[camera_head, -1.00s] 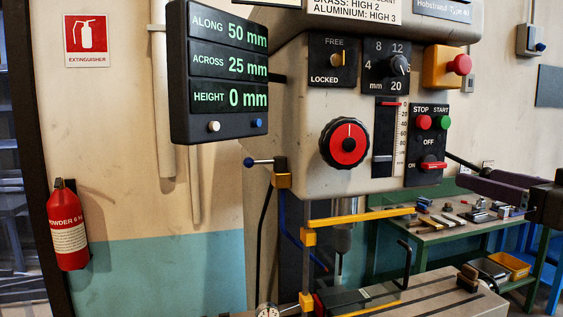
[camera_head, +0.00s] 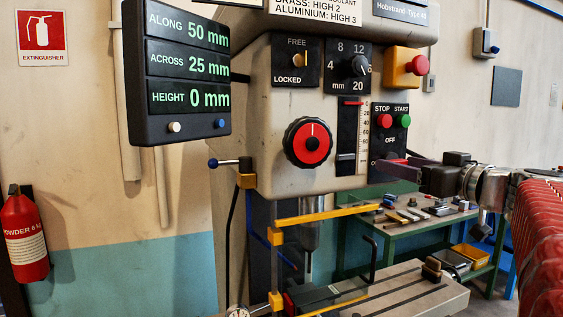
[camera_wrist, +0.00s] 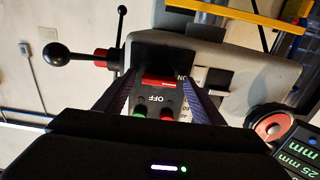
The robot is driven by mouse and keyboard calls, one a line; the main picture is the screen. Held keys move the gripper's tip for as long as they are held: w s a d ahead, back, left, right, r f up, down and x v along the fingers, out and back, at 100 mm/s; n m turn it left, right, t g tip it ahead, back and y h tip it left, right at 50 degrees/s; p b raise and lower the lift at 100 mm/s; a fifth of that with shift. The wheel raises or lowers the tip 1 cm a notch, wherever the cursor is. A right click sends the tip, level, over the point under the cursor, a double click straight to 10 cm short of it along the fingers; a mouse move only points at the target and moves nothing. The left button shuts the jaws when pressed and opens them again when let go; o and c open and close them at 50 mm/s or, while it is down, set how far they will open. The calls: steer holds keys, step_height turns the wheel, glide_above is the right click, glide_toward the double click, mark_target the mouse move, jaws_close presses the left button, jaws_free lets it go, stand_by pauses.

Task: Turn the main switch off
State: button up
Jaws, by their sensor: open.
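The main switch (camera_wrist: 158,82) is a red bar handle on a black panel, below the OFF label in the head view. In the wrist view, where the panel shows upside down, the bar lies crosswise with the ON label by its right end. My gripper (camera_wrist: 157,77) is open, its two dark fingers on either side of the switch. I cannot tell whether they touch it. In the head view my gripper (camera_head: 400,168) reaches in from the right and covers most of the switch (camera_head: 396,161). The red STOP button (camera_head: 384,120) and green START button (camera_head: 403,120) sit above it.
A yellow box with a red button (camera_head: 418,65) is at upper right of the panel. A red dial (camera_head: 308,142) and a height scale (camera_head: 349,130) are to its left. A drill table (camera_head: 400,292) stands below, and a green bench (camera_head: 420,228) with tools behind.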

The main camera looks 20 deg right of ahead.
steer(key=shift+w, duration=0.2)
steer(key=shift+c, duration=0.3)
steer(key=c, duration=1)
